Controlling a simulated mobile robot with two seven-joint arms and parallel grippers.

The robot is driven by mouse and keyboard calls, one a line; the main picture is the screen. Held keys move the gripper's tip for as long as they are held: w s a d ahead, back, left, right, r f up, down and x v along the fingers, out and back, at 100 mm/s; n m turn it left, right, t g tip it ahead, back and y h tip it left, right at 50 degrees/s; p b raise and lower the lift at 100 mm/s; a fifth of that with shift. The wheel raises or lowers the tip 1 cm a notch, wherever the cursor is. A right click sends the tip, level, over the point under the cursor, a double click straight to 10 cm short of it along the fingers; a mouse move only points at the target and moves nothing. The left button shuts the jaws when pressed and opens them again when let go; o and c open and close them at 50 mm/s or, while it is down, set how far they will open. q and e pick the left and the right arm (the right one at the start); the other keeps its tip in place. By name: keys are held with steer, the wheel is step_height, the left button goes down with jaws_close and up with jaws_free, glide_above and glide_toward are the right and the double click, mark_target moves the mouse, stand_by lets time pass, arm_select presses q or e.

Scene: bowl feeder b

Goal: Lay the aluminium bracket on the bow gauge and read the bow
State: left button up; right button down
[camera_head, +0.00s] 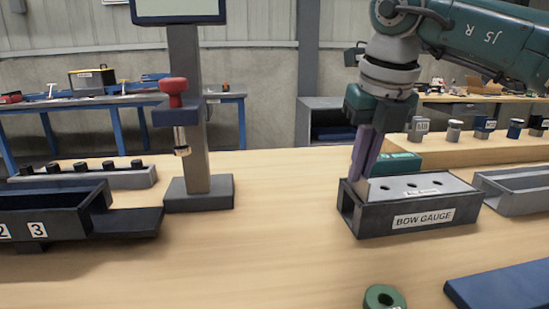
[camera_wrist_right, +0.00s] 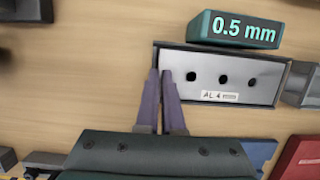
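The aluminium bracket (camera_head: 420,187) is a pale plate with three dark holes. It lies over the top of the dark bow gauge (camera_head: 370,220), which has a "BOW GAUGE" label. In the right wrist view the bracket (camera_wrist_right: 207,75) carries an "AL 4 mm" label, and the gauge's dark rim (camera_wrist_right: 268,85) shows around it. My right gripper (camera_head: 359,182) points down at the bracket's left end. Its purple fingers (camera_wrist_right: 159,72) are close together, one on each side of that end, and appear shut on it. My left gripper is out of view.
A green "0.5 mm" block (camera_head: 402,161) stands just behind the gauge. A grey channel (camera_head: 520,192) is close on the right. A green ring (camera_head: 384,297) and blue plate (camera_head: 500,288) lie in front. A post with a red knob (camera_head: 174,86) stands left; the middle table is clear.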

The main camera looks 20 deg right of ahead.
steer(key=shift+f, duration=0.3)
steer(key=c, duration=1.1)
jaws_free()
steer(key=shift+o, duration=0.2)
steer(key=shift+r, duration=0.1)
steer(key=shift+r, duration=0.25)
steer(key=d+p+v, duration=0.1)
steer(key=v, duration=1.1)
steer(key=shift+a+r, duration=0.3)
steer(key=shift+a, duration=0.2)
